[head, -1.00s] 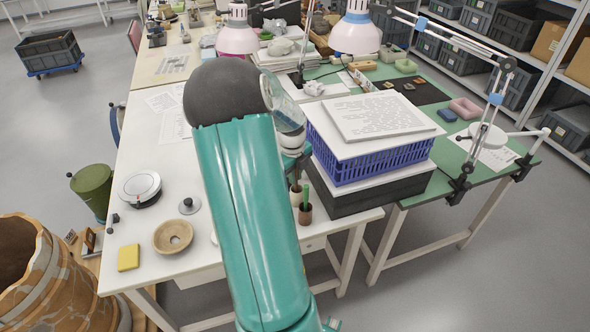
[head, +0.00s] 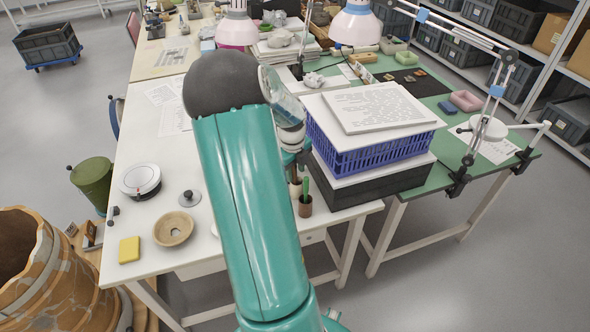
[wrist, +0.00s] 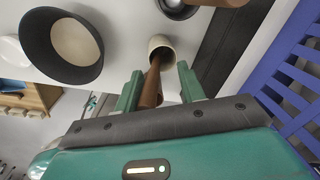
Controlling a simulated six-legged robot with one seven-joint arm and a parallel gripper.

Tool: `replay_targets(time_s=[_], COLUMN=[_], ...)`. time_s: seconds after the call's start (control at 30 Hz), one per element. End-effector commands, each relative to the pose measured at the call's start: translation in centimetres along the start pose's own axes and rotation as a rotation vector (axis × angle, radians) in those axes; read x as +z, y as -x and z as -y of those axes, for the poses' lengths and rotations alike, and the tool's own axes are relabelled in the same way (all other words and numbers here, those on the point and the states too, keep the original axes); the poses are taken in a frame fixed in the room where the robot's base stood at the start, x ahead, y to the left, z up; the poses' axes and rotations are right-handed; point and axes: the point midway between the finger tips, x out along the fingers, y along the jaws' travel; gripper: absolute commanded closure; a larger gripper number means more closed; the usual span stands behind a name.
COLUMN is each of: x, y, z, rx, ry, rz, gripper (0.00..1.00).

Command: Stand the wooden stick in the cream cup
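The cream cup (wrist: 161,42) stands on the white table, its mouth toward my wrist camera. The brown wooden stick (wrist: 152,88) has its far end inside the cup's mouth and leans a little; its near end lies between my fingers. My gripper (wrist: 160,70) is open, with a teal finger on each side of the stick and a gap visible, wider on the right. In the head view my arm covers most of the gripper, and the cream cup (head: 295,188) shows only in part. The stick cannot be made out there.
A blue crate (head: 365,158) on a dark box stands close on the right. A tan bowl (head: 173,228), yellow block (head: 129,249) and round gauge (head: 140,181) lie left on the table.

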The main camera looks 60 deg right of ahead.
Motion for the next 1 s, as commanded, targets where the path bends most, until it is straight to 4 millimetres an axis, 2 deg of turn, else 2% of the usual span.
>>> replay_targets(time_s=[0.17,0.6,0.7,0.83,1.0], x=[0.1,0.1,0.1,0.1,0.0], y=[1.5,10.8,12.3,13.5,13.8], z=[0.0,0.0,0.0,0.0,0.0], rx=[-0.002,-0.002,-0.001,-0.001,0.0], ry=[0.0,0.001,0.001,0.001,0.0], rz=[0.003,0.004,0.002,0.002,0.0], gripper=[0.61,0.61,0.61,0.61,0.61])
